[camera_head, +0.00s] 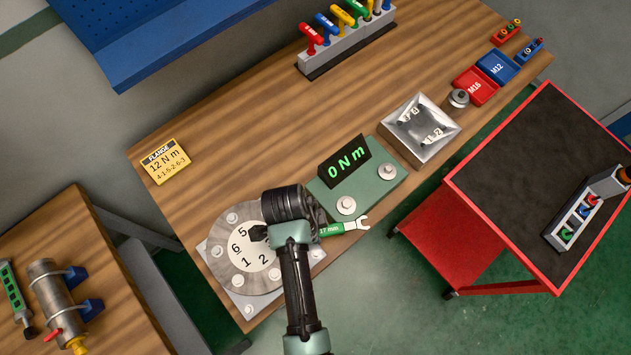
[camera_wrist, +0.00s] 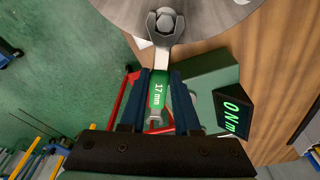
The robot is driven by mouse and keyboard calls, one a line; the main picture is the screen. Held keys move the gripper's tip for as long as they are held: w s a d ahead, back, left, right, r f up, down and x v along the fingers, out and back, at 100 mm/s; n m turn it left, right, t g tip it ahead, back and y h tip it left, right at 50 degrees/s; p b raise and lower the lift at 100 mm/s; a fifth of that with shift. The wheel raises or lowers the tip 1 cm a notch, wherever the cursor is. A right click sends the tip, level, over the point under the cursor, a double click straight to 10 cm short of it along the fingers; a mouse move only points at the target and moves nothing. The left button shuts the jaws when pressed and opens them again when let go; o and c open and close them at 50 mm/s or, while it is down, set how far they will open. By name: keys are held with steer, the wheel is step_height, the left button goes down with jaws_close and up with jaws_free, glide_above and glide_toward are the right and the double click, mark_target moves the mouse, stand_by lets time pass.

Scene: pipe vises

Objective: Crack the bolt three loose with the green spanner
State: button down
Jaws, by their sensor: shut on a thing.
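My gripper (camera_wrist: 161,88) is shut on the green spanner (camera_wrist: 158,94), marked 17 mm, around its handle. In the wrist view the spanner's open steel jaw reaches a bolt head (camera_wrist: 166,19) on the round grey flange (camera_wrist: 212,10). The prongs appear on either side of the bolt; I cannot tell whether they are fully seated. In the head view my gripper (camera_head: 308,222) covers the flange's right side. The spanner (camera_head: 331,229) sticks out to the right. Numbers 5, 6, 1 and 2 show on the flange (camera_head: 222,265); 3 and 4 are hidden, so the gripped bolt's number is not readable.
A green torque tester (camera_head: 380,192) reading 0 N m stands close right of the flange. A yellow card (camera_head: 165,160) reads 12 N m, 4-1-5-2-6-3. A steel tray (camera_head: 420,130) and a tool rack (camera_head: 345,50) stand farther back. A red cart (camera_head: 530,190) stands at right.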

steer(key=shift+a, duration=0.15)
steer(key=shift+w+n, duration=0.25)
steer(key=shift+n, duration=0.35)
steer(key=shift+w+p, duration=0.1)
steer(key=shift+p, duration=0.2)
steer(key=shift+w+a+n+t, duration=0.2)
steer(key=shift+n+t, duration=0.1)
steer(key=shift+n, duration=0.3)
steer(key=shift+r, duration=0.1)
steer(key=shift+w+n, duration=0.3)
steer(key=shift+n, duration=0.3)
steer(key=shift+p, duration=0.3)
steer(key=shift+w+a+n, duration=0.15)
steer(key=shift+w+n, duration=0.1)
steer(key=shift+n, duration=0.35)
